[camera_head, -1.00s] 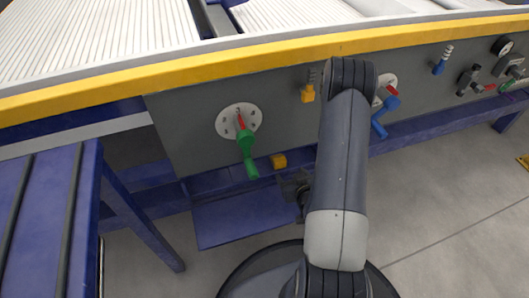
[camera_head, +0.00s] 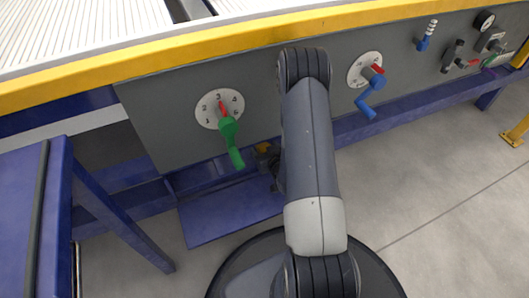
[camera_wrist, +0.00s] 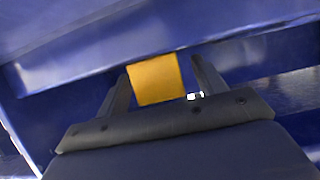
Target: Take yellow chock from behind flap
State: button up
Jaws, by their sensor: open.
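The yellow chock (camera_wrist: 155,78) is a small yellow-orange block against the blue frame in the wrist view. My gripper (camera_wrist: 162,72) is open, with one finger on each side of the chock. I cannot tell whether the fingers touch it. In the head view only a small part of the chock (camera_head: 264,148) shows behind my gripper (camera_head: 266,158), just right of the green crank. The blue flap (camera_head: 225,218) is folded down and outward below the grey panel, leaving the space behind it exposed.
A green crank (camera_head: 231,143) hangs from a numbered dial (camera_head: 219,108) close left of my gripper. A blue crank (camera_head: 369,95) is on the panel to the right. A blue leg (camera_head: 120,215) stands at the left.

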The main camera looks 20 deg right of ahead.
jog(key=shift+w+f, duration=0.2)
jog(key=shift+w, duration=0.25)
jog(key=c, duration=1.1)
jog(key=shift+r, duration=0.15)
